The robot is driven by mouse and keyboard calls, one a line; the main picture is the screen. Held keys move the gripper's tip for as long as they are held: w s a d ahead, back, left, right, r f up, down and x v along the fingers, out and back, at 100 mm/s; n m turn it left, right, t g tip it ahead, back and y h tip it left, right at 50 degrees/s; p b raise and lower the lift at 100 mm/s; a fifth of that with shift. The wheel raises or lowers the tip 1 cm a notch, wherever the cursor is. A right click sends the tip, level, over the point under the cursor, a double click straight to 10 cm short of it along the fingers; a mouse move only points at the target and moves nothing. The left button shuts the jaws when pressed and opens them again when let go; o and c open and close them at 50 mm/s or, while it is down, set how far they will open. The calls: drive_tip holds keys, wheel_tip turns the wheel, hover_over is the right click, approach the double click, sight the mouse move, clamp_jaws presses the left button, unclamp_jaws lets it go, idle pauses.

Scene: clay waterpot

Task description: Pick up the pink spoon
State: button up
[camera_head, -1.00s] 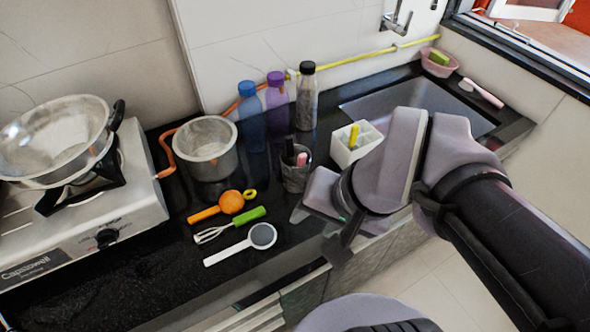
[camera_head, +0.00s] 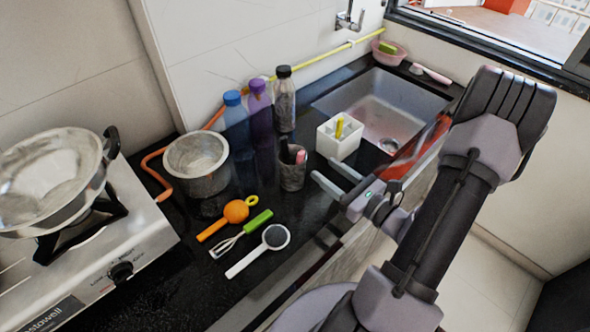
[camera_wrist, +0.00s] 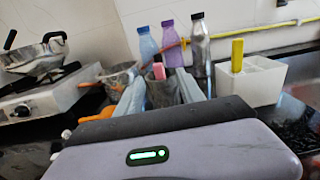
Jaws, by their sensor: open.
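The pink spoon (camera_head: 301,157) stands in a small dark glass cup (camera_head: 290,178) on the black counter, with only its pink top showing above the rim. In the wrist view the pink spoon (camera_wrist: 159,71) rises from the cup (camera_wrist: 161,95), seen between my fingers. The spoon's lower part is hidden in the cup. My gripper (camera_head: 326,171) is open and empty, just right of the cup, with both fingers pointing towards it. It also shows in the wrist view (camera_wrist: 160,80), its fingers on either side of the cup in the picture.
A white holder (camera_head: 337,147) with a yellow item stands close behind my gripper. Bottles (camera_head: 261,110) stand behind the cup, and a steel pot (camera_head: 196,165) is to the left. Utensils (camera_head: 243,230) lie in front. A pink-handled brush (camera_head: 435,76) lies beyond the sink (camera_head: 385,103).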

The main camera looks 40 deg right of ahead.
sight(303, 155)
drive_tip(key=w, duration=0.3)
drive_tip(key=w+a+b, duration=0.1)
drive_tip(key=w, duration=0.2)
drive_tip(key=w+a+b, duration=0.1)
drive_tip(key=w, duration=0.2)
drive_tip(key=shift+w+r, duration=0.1)
drive_tip(key=shift+w, duration=0.3)
clamp_jaws()
idle(0.7)
